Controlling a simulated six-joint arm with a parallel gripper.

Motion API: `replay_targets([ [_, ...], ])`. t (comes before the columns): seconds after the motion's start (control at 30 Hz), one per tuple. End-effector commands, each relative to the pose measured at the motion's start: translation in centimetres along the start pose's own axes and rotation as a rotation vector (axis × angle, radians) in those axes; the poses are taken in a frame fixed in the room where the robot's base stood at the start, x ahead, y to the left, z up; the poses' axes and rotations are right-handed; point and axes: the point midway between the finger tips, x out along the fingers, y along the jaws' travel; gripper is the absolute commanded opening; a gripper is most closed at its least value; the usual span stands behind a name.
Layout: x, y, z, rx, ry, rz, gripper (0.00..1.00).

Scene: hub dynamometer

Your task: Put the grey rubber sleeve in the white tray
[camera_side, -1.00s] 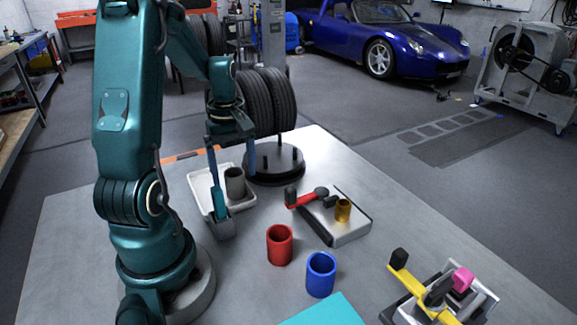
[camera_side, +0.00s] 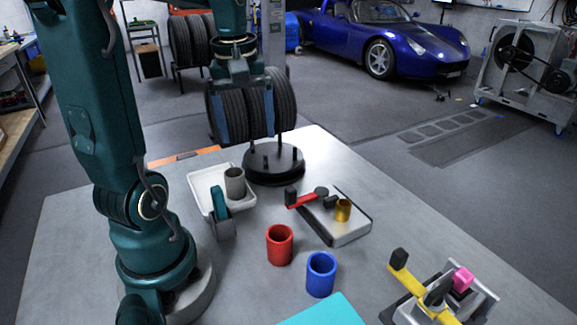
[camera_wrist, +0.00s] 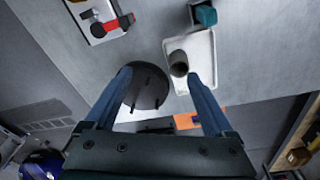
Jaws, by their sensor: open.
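The grey rubber sleeve (camera_side: 235,186) stands upright in the white tray (camera_side: 205,179) on the table. In the wrist view the sleeve (camera_wrist: 179,63) sits inside the white tray (camera_wrist: 205,75). My gripper (camera_side: 248,137) is open and empty, raised well above the tray and in front of the tyres. In the wrist view my two blue fingers (camera_wrist: 163,72) are wide apart with nothing between them.
A teal-handled tool in a grey holder (camera_side: 220,214) stands at the tray's front edge. A black round base (camera_side: 275,165) is behind right of the tray.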

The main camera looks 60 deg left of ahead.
Motion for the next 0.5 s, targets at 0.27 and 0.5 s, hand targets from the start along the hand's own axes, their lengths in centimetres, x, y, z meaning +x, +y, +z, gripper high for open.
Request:
replay_targets([
  [0.27,-0.9,2.6,11.0,0.760,0.194,0.187,0.88],
  [0.5,-0.3,2.0,15.4,1.106,0.293,0.289,0.88],
])
